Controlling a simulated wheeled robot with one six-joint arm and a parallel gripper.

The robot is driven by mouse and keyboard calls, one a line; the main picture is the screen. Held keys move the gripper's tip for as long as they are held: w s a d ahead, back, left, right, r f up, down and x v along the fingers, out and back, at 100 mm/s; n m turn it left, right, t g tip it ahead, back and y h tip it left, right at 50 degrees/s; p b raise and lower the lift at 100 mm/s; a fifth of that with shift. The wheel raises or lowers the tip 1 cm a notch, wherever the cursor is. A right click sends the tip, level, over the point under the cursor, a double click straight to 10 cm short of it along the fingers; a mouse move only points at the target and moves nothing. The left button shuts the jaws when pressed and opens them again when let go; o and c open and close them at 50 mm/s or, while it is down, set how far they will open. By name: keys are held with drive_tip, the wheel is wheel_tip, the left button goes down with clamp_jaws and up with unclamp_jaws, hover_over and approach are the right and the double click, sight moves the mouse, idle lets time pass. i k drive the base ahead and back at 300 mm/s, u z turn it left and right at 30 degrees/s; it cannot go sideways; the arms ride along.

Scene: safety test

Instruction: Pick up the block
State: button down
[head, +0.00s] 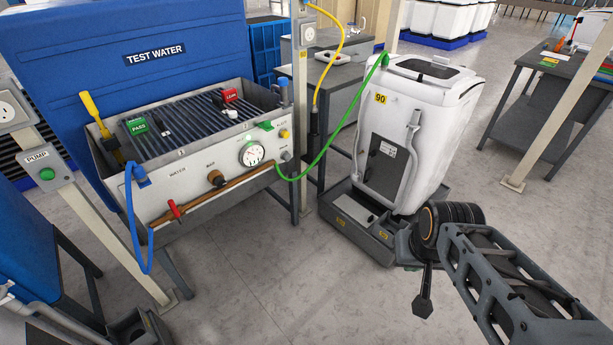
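The picture does not show which one is the task's block. A dark, angular piece at the end of my arm, which appears to be my gripper (423,304), hangs at the lower right over the floor. It is well apart from both blocks, and its fingers cannot be made out.
A white wheeled bin (455,130) stands on a dark base between my arm and the tank. A green hose (332,140) joins them. A yellow-handled tool (95,112) leans at the tank's left end. A pump post (85,205) stands at left. Floor in front is clear.

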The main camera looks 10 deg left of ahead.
sight(137, 125)
drive_tip(key=u, duration=1.65)
